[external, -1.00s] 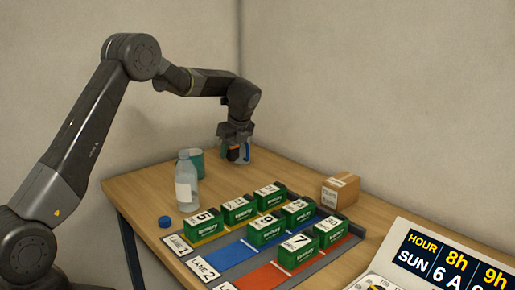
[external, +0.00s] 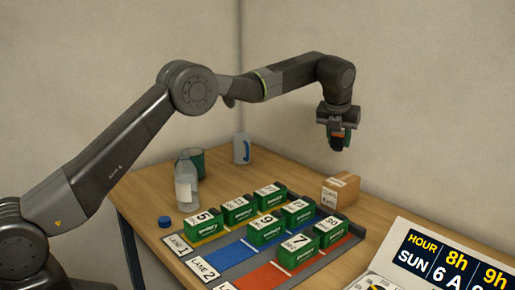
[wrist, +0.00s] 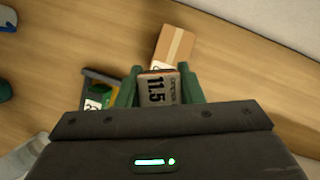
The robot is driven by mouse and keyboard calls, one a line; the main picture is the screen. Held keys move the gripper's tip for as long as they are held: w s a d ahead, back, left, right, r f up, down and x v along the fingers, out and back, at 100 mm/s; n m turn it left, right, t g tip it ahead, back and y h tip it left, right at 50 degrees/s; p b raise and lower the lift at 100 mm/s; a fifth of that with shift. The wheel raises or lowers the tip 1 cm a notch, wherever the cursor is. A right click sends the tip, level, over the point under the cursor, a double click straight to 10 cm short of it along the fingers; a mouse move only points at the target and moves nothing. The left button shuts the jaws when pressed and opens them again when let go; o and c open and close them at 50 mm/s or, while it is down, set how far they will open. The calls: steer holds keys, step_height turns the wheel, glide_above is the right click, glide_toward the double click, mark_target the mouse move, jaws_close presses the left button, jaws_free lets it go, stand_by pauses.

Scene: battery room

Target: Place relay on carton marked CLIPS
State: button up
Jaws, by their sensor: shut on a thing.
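My gripper (external: 338,138) is shut on the relay (external: 336,142), a small dark block with an orange-red part, held in the air above the carton. In the wrist view the relay (wrist: 158,88) shows a label reading 11.5 between the green fingers (wrist: 160,86). The carton (external: 341,190) is a small brown box at the table's back right, with a white label whose print is too small to read. It also shows in the wrist view (wrist: 174,46), just beyond the relay, with a pale tape strip. A gap separates the relay from the carton.
Several green numbered batteries (external: 239,209) stand on the coloured lane board (external: 235,256) in front of the carton. A clear bottle (external: 186,185), a teal cup (external: 197,160), a white-and-blue container (external: 242,149) and a blue cap (external: 165,221) are further left. A calendar display (external: 450,262) stands front right.

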mark_target(336, 138)
steer(key=f, duration=0.5)
steer(key=shift+s+d+f, duration=0.1)
steer(key=shift+s+d, duration=0.05)
steer(key=shift+d, duration=0.1)
steer(key=shift+f+p, duration=0.45)
steer(key=shift+f, duration=1.85)
steer(key=shift+f, duration=0.1)
steer(key=o, duration=1)
steer(key=shift+s+r, duration=0.15)
steer(key=shift+r, duration=0.4)
steer(key=b+v, duration=0.1)
steer(key=v, duration=1)
steer(key=shift+a+b, duration=0.15)
steer(key=shift+b, duration=0.25)
